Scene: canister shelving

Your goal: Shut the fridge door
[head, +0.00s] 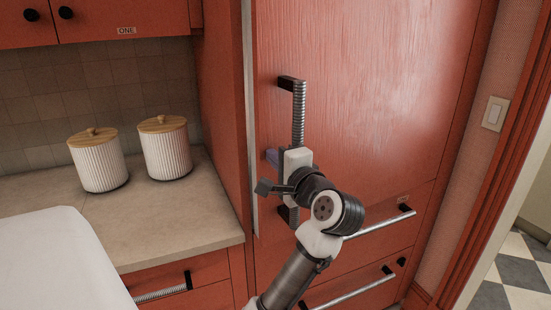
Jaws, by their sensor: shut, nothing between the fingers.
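The fridge door (375,90) is a tall red wood panel in the middle of the head view. A pale vertical strip (250,110) runs down its left edge. I cannot tell for sure whether the door is flush or slightly ajar. Its upright ribbed metal handle (299,112) has black end mounts and is near the left edge. My gripper (289,160) is shut and empty at the handle's lower half, hiding part of it. The fingertips are not clearly visible, and I cannot tell whether they touch the door or handle.
Red drawers with metal bar handles (362,287) lie below the door. A counter (180,222) at left holds two ribbed white canisters (98,164) (165,150) with wooden lids. A light switch (494,113) and a doorway with checkered floor (510,275) are at right.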

